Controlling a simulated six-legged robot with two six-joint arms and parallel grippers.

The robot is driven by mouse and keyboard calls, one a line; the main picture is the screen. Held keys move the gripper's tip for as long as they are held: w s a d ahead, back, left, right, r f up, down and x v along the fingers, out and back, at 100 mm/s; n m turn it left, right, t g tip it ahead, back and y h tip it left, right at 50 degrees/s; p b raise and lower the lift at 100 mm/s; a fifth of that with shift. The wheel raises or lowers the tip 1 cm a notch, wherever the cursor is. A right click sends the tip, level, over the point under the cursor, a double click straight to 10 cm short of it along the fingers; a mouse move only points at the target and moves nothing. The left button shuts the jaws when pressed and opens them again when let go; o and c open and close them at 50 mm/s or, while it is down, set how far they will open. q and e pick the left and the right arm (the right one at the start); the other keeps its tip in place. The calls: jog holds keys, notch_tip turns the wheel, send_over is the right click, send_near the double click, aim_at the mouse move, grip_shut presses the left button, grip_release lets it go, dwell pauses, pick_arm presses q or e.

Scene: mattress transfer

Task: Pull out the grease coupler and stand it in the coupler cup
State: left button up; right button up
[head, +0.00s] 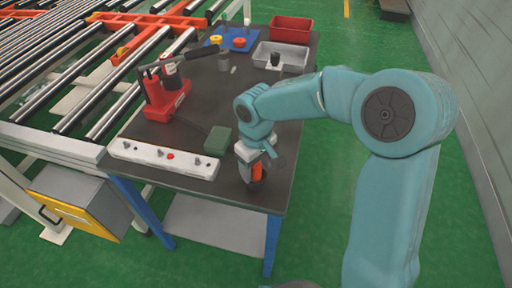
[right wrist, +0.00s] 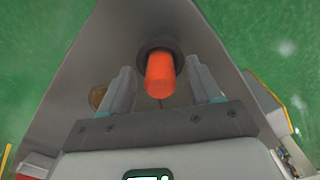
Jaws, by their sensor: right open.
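An orange cylinder (head: 257,172), which looks like the grease coupler, stands in a dark round holder (head: 252,184) near the table's front right corner. The holder looks like the coupler cup. In the right wrist view the orange cylinder (right wrist: 160,75) sticks up out of the dark ring (right wrist: 158,46). My right gripper (head: 256,160) is above and around it, also showing in the right wrist view (right wrist: 164,88). It is open, with one finger on each side of the cylinder and gaps visible. My left gripper is not in view.
A white strip with fittings (head: 190,165), a green block (head: 218,139) and a red pump with a black lever (head: 165,98) are left of my gripper. A grey tray (head: 293,53), red bin (head: 291,28) and blue mat (head: 237,40) are at the back. The dark tabletop (head: 285,125) has free room.

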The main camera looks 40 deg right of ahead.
notch_tip(320, 180, up, 15)
jog(key=p, duration=0.1)
jog(key=shift+r+p, duration=0.15)
jog(key=shift+p, duration=0.15)
jog(key=shift+s, duration=0.15)
dwell(0.3)
